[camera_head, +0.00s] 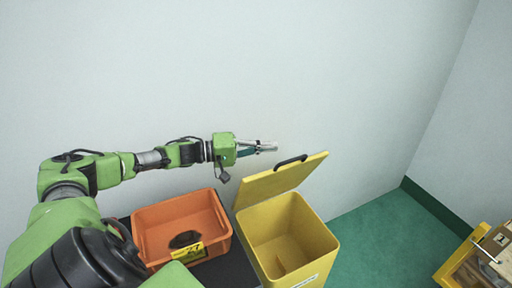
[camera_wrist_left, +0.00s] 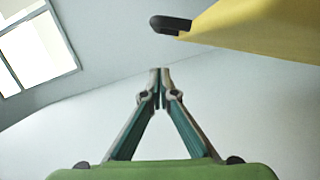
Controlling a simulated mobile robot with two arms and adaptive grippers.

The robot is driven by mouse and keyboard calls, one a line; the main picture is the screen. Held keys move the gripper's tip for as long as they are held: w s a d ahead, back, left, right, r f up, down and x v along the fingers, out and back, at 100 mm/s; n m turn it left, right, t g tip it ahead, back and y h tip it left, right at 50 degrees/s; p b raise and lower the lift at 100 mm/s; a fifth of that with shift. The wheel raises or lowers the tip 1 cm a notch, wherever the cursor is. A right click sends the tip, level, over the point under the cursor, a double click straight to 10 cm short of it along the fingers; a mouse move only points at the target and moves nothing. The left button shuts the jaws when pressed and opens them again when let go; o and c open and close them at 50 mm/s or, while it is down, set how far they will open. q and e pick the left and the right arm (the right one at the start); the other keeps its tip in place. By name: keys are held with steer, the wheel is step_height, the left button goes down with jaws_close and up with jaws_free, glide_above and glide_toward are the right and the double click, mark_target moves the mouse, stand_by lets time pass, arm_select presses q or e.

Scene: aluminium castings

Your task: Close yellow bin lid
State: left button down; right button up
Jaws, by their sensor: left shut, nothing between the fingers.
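The yellow bin (camera_head: 289,238) stands on the floor at the lower middle of the head view. Its interior shows, and its yellow lid (camera_head: 280,180) is raised along the back-left rim, tilted up. A black handle (camera_head: 291,161) sits at the lid's upper edge. My left gripper (camera_head: 272,147) is shut and empty, to the left of and a little above the handle, apart from it. In the left wrist view, the closed fingertips (camera_wrist_left: 160,73) are at the middle, with the lid (camera_wrist_left: 262,26) and its black handle (camera_wrist_left: 171,24) above and to the right. My right gripper is not in view.
An orange crate (camera_head: 139,235) with a dark part (camera_head: 185,240) inside and a yellow label stands left of the bin. A wooden box with a yellow edge (camera_head: 462,252) is at the lower right. Green floor (camera_head: 376,237) is clear between. A pale wall rises behind.

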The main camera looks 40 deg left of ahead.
mark_target(282, 168)
arm_select(q)
steer(key=d, duration=0.1)
steer(key=d+p, duration=0.1)
steer(key=d, duration=0.1)
steer(key=shift+w+d+f, duration=0.2)
steer(key=shift+w+f, duration=0.05)
steer(key=shift+f, duration=0.05)
steer(key=shift+s+d+f+p, duration=0.15)
steer(key=shift+d+p, duration=0.1)
steer(key=shift+d, duration=0.1)
steer(key=shift+s+d+f+p, duration=0.1)
steer(key=shift+s+d+p, duration=0.05)
steer(key=shift+d+p, duration=0.15)
steer(key=shift+s+d+f, duration=0.1)
steer(key=shift+s+d, duration=0.1)
steer(key=shift+d, duration=0.25)
steer(key=s+d+f+m+y+p, duration=0.2)
steer(key=s+d+f+m, duration=0.4)
steer(key=d+f, duration=0.8)
steer(key=shift+s+d+f+p, duration=0.15)
steer(key=shift+d+f+p, duration=0.05)
steer(key=shift+d+p, duration=0.5)
steer(key=shift+a+r, duration=0.1)
